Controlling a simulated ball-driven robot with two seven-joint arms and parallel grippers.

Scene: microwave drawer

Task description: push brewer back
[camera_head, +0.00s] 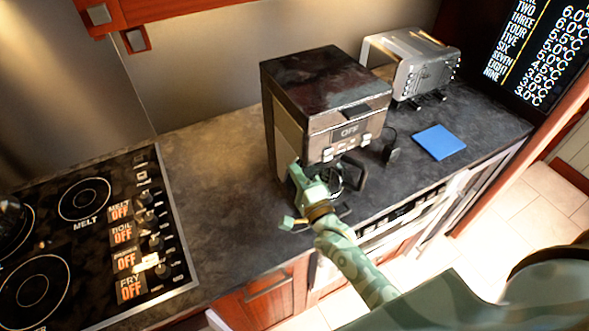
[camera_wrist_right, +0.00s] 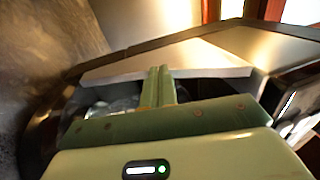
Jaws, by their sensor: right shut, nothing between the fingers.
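The brewer (camera_head: 325,95) is a dark, boxy coffee machine with a display reading OFF. It stands upright on the counter, and a glass pot with a black handle (camera_head: 356,175) sits low at its front. My right gripper (camera_head: 296,172) is at the lower front left of the brewer, close against it; I cannot tell whether it touches. Its two green fingers are together and empty in the right wrist view (camera_wrist_right: 159,86). The hand hides part of the brewer's base and pot. My left gripper is not in view.
A silver toaster (camera_head: 412,65) stands behind right of the brewer. A blue square (camera_head: 439,142) and a small dark item (camera_head: 390,150) lie to the right. A stovetop (camera_head: 85,235) is at the left. Bare counter (camera_head: 215,170) lies between stovetop and brewer.

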